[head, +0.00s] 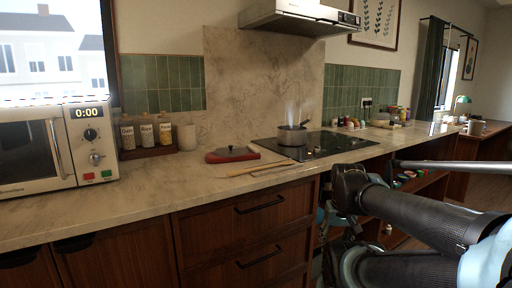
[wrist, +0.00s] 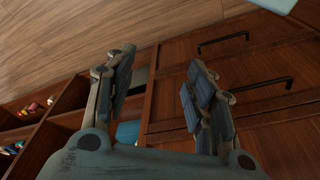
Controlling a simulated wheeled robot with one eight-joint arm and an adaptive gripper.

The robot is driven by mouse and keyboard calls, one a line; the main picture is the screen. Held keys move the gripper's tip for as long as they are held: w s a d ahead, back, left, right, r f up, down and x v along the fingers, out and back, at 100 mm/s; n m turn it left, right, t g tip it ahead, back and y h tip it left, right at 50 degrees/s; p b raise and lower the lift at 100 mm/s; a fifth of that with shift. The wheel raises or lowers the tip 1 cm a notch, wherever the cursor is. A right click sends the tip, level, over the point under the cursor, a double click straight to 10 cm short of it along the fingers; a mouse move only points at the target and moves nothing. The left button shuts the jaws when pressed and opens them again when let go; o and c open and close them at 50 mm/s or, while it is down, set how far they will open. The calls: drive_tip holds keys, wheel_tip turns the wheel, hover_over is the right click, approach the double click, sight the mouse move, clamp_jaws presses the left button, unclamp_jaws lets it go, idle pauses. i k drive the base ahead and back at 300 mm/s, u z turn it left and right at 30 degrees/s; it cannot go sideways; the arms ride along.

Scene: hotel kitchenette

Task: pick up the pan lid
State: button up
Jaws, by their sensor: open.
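In the head view my gripper hangs low at the right, in front of the cabinets and below the counter top, well apart from the lid. The lid is not in the wrist view.
A steaming pot (head: 292,135) stands on the black cooktop (head: 330,146). Thin wooden sticks (head: 262,169) lie at the counter's front edge. Jars (head: 146,133) and a microwave (head: 55,148) stand left. A range hood (head: 298,18) hangs above. The counter (head: 150,182) is clear in front of the jars.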

sight(229, 151)
drive_tip(key=z, duration=0.6)
drive_tip(key=k, duration=1.45)
drive_tip(key=u, duration=0.7)
drive_tip(key=i, duration=1)
drive_tip(key=z, duration=0.05)
